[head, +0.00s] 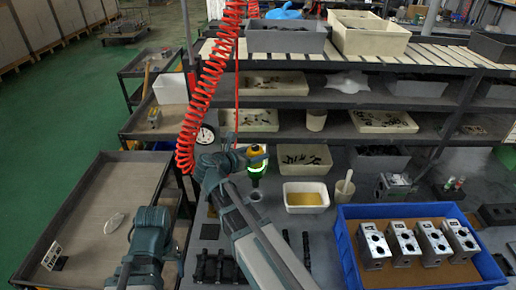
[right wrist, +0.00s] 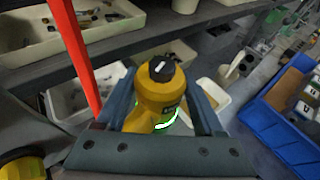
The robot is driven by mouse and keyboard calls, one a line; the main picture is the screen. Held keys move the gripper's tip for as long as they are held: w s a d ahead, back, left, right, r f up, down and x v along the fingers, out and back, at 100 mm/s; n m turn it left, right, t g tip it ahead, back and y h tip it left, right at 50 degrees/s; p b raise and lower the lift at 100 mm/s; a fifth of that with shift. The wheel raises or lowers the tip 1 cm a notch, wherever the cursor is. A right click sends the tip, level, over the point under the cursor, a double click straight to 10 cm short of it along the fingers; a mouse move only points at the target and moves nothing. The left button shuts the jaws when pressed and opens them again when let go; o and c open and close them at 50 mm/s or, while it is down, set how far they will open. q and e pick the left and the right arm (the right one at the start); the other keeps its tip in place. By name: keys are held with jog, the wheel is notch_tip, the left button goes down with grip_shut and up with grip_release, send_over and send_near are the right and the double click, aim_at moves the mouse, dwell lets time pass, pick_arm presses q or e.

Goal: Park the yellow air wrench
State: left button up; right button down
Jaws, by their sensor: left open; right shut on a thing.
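The yellow air wrench (right wrist: 155,103) has a round yellow body and a black cap, and stands between my right gripper's fingers. My right gripper (right wrist: 163,112) is shut on it. In the head view the wrench (head: 257,153) shows beyond the right gripper (head: 246,153), over the far part of the grey bench. A bright green and white band shows at its lower part; I cannot tell whether this belongs to the wrench or something behind it. My left gripper (head: 178,200) is open at the left, beside the grey tray; its fingers are hard to make out.
A red coiled hose (head: 205,85) hangs close to the right gripper. A grey tray cart (head: 90,200) stands left. Shelves with bins stand behind.

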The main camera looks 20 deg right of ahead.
aim_at(256, 178)
pick_arm(q)
jog(key=shift+f, duration=0.15)
pick_arm(e)
jog(key=shift+f, duration=0.1)
pick_arm(q)
jog(key=shift+f+b, duration=2.25)
jog(key=shift+b, duration=0.15)
pick_arm(e)
jog(key=shift+f, duration=2.25)
pick_arm(q)
notch_tip(256, 178, down, 6)
jog(key=b, duration=0.6)
jog(key=shift+f+b, duration=0.25)
jog(key=shift+b, duration=0.05)
pick_arm(e)
jog(key=shift+f, duration=3.25)
pick_arm(q)
jog(key=shift+s+a+f+b, duration=0.1)
jog(key=shift+s+f+b, duration=0.15)
jog(key=shift+s+b, duration=0.1)
pick_arm(e)
jog(key=shift+s+f, duration=0.2)
jog(key=shift+s, duration=0.05)
